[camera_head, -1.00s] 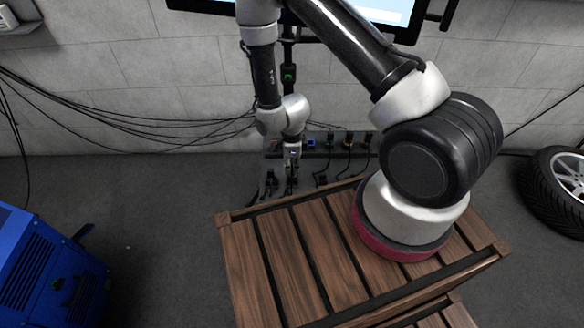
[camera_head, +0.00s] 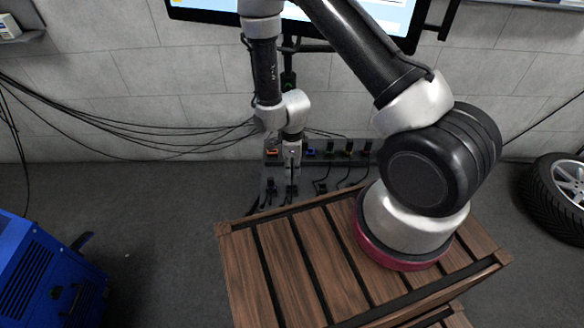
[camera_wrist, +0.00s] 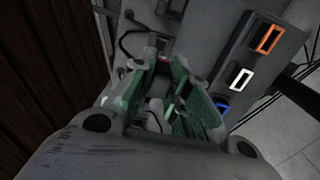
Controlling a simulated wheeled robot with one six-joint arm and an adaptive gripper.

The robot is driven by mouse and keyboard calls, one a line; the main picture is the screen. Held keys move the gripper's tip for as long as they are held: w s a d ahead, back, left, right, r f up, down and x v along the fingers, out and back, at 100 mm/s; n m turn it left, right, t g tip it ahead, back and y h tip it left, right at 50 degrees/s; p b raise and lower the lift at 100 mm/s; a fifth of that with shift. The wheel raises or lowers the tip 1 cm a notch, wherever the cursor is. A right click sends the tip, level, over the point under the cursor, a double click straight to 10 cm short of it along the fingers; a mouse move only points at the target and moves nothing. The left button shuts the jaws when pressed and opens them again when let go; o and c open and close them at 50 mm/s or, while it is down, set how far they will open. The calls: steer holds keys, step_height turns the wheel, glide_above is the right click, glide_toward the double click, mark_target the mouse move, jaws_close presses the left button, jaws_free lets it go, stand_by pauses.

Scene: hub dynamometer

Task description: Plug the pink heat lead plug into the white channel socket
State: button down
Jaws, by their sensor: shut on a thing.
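In the wrist view, the green-padded fingers of my gripper (camera_wrist: 165,66) are closed on a small plug (camera_wrist: 164,60) with a faint reddish tint, taken as the pink heat lead plug. Fingers and shadow hide most of it. The white channel socket (camera_wrist: 241,76) is a white-framed dark opening on a grey panel, right of my fingers and apart from them. In the head view, my gripper (camera_head: 292,172) points down in front of the socket strip and hides the white socket.
An orange-framed socket (camera_wrist: 268,38) and a blue-framed one (camera_wrist: 222,107) flank the white socket. More plugs with black leads (camera_head: 270,186) sit low beside my gripper. A slatted wooden bench (camera_head: 290,270) stands in front. Cables hang along the wall.

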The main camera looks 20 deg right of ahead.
stand_by(0.4)
steer(key=w+d, duration=0.2)
steer(key=w, duration=0.5)
steer(key=w+d, duration=0.2)
steer(key=w, duration=0.5)
steer(key=shift+w+d, duration=0.4)
stand_by(0.7)
steer(key=shift+f, duration=0.15)
steer(key=shift+f, duration=0.3)
steer(key=shift+f, duration=0.15)
stand_by(0.7)
steer(key=shift+f, duration=1.35)
steer(key=c, duration=1.3)
jaws_free()
